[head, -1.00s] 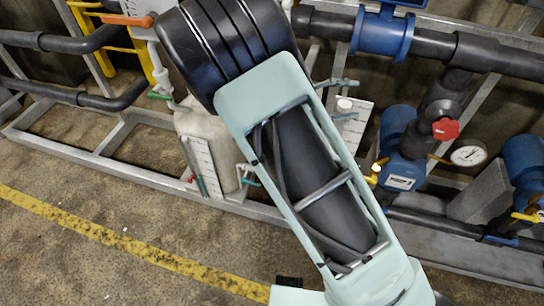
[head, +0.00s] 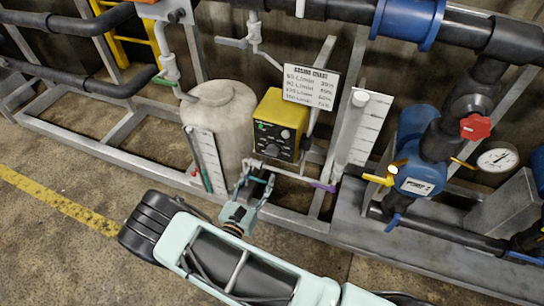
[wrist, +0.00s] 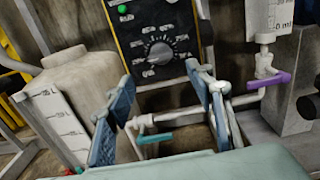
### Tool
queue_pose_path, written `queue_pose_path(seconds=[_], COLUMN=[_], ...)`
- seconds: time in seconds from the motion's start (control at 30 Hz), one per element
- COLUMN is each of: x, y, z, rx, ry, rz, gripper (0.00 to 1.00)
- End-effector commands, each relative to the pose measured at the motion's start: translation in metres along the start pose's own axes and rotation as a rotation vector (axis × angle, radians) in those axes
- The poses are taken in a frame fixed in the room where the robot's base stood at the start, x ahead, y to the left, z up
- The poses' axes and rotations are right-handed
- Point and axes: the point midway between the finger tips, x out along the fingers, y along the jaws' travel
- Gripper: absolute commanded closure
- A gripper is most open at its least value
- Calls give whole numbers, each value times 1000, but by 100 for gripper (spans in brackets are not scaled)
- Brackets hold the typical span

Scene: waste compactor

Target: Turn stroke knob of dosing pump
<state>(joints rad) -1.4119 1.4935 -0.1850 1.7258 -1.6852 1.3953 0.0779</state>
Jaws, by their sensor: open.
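A dosing chart (head: 311,87) hangs above the pump. The tank (head: 222,115) stands to its left and a graduated cylinder (head: 362,130) to its right. A pipe with a teal-handled valve (wrist: 155,138) and a purple-handled valve (wrist: 268,79) runs below the panel.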

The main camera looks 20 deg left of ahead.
Motion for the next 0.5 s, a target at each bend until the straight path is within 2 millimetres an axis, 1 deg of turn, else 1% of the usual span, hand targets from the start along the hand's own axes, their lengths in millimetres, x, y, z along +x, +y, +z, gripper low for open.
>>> queue_pose_path(seconds=[0.3, 0.5], x=[58, 89], y=[-2, -2], z=[0, 1], rx=[3, 3], ry=[-1, -1], rz=[-6, -7], gripper=[51, 51])
